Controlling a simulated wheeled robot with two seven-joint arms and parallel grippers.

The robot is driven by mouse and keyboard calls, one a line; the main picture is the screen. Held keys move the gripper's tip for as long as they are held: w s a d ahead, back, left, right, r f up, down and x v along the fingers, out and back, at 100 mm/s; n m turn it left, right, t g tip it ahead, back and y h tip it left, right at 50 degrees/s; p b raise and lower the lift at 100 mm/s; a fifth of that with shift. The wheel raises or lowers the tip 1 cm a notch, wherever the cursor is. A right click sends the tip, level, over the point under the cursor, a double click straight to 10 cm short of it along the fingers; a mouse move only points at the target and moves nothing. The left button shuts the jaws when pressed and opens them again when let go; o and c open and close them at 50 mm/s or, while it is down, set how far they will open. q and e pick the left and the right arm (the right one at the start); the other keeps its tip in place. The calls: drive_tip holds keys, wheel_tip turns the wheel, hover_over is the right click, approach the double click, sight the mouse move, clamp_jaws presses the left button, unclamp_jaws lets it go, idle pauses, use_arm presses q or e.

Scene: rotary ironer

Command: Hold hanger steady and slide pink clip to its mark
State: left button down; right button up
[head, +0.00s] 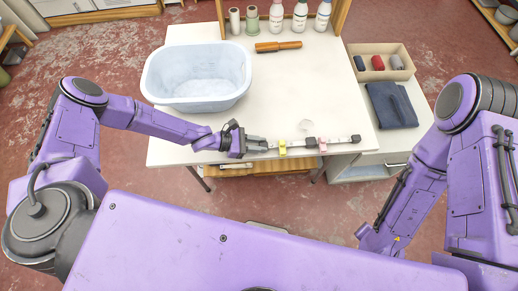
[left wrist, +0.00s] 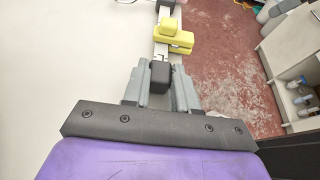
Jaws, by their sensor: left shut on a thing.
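The hanger (head: 338,140) is a thin pale bar lying crosswise near the front edge of the white table. A dark cap ends the bar at the right. My left gripper (head: 262,144) is shut on the hanger's left end. In the left wrist view the fingers (left wrist: 160,88) close around the dark end cap (left wrist: 160,74), with the yellow clip (left wrist: 174,38) beyond it. The pink clip is not visible there. My right gripper is not visible; no mark is clearly seen.
A pale blue basin (head: 197,104) stands at the table's left. Several bottles and a wooden-handled tool (head: 278,46) are at the back. A tray (head: 397,74) of rolled cloths and a folded dark cloth (head: 391,106) lie to the right. The table's middle is clear.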

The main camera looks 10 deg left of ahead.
sight(257, 131)
use_arm(q)
drive_tip(key=shift+w+a, duration=0.35)
drive_tip(key=shift+w, duration=0.75)
drive_tip(key=shift+w+a, duration=0.4)
drive_tip(key=shift+w, duration=0.75)
drive_tip(key=shift+w+a, duration=0.35)
drive_tip(key=shift+w, duration=0.75)
drive_tip(key=shift+f, duration=0.15)
drive_tip(key=c, duration=1.1)
unclamp_jaws()
drive_tip(key=shift+r, duration=0.35)
clamp_jaws()
